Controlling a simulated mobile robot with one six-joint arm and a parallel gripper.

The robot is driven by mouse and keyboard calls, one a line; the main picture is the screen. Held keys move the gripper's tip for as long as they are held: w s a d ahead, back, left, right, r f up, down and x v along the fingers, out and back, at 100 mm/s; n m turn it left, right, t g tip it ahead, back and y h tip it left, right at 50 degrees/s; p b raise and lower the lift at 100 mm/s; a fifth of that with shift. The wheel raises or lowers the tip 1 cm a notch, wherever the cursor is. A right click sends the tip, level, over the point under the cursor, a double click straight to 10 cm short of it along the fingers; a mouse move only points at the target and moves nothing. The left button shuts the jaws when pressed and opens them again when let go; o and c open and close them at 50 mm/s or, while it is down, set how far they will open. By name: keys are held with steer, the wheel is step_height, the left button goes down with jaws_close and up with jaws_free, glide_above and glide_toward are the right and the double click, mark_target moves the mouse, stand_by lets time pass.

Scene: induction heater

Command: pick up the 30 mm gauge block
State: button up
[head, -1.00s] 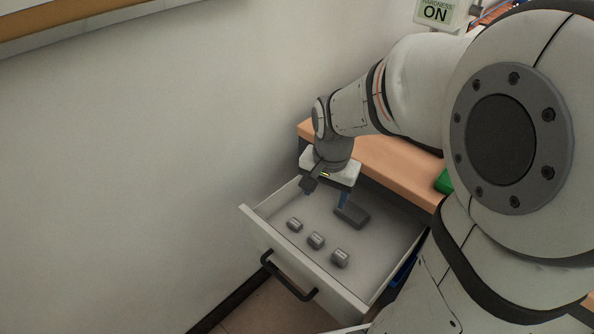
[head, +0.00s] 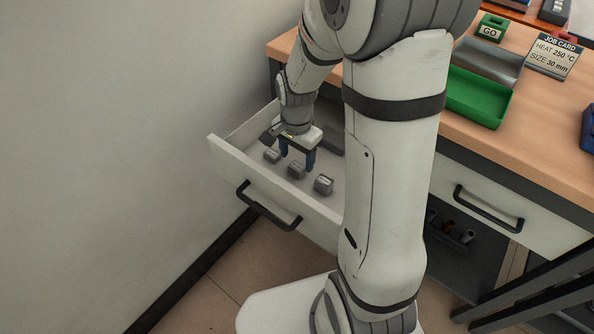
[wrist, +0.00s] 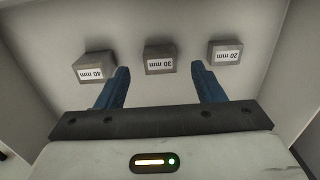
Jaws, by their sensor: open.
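The 30 mm gauge block (wrist: 160,58) is a small grey block with a white label that reads upside down in the wrist view. It is the middle of three blocks in a row in the open drawer (head: 225,151). In the head view it is the middle block (head: 296,171). My gripper (wrist: 159,74) is open and empty, its two blue fingers to either side of the block's line. In the head view my gripper (head: 297,162) hangs over the row. The exact height gap between fingertips and block is unclear.
The 40 mm block (wrist: 95,66) and 20 mm block (wrist: 225,53) flank it closely. A dark grey piece (head: 332,141) lies at the drawer's back. Drawer walls enclose the row. A green tray (head: 478,97) and job card (head: 553,54) are on the bench.

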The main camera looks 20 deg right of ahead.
mark_target(297, 166)
step_height(297, 166, down, 3)
steer(key=shift+f+b, duration=0.15)
steer(key=shift+b, duration=0.2)
steer(key=c, duration=1.2)
